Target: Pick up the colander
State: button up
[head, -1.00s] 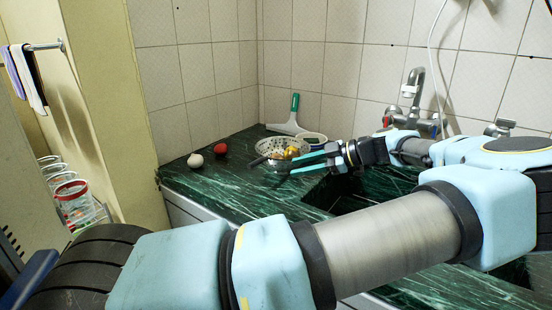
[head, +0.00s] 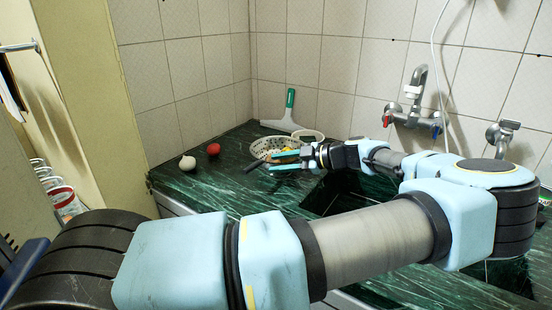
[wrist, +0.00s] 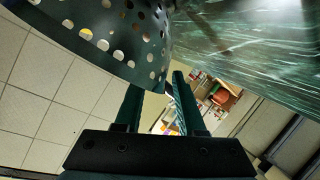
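The colander (head: 258,147) is a pale bowl with holes and sits on the green marble counter near the back corner. Something yellow shows inside it, partly hidden by my gripper. My gripper (head: 272,161) is at the colander's front right, its two light blue fingers apart and overlapping the bowl in the head view. In the wrist view, the colander's dark, holed wall (wrist: 125,40) fills the upper left.
A white ball-like item (head: 187,162) and a red one (head: 213,149) lie left of the colander. A green-handled squeegee (head: 288,108) and a pale bowl (head: 308,135) stand behind. The tap (head: 415,100) and sink are to the right. The front left counter is clear.

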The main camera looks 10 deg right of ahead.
jog(key=shift+x, duration=0.95)
grip_shut()
dwell(0.7)
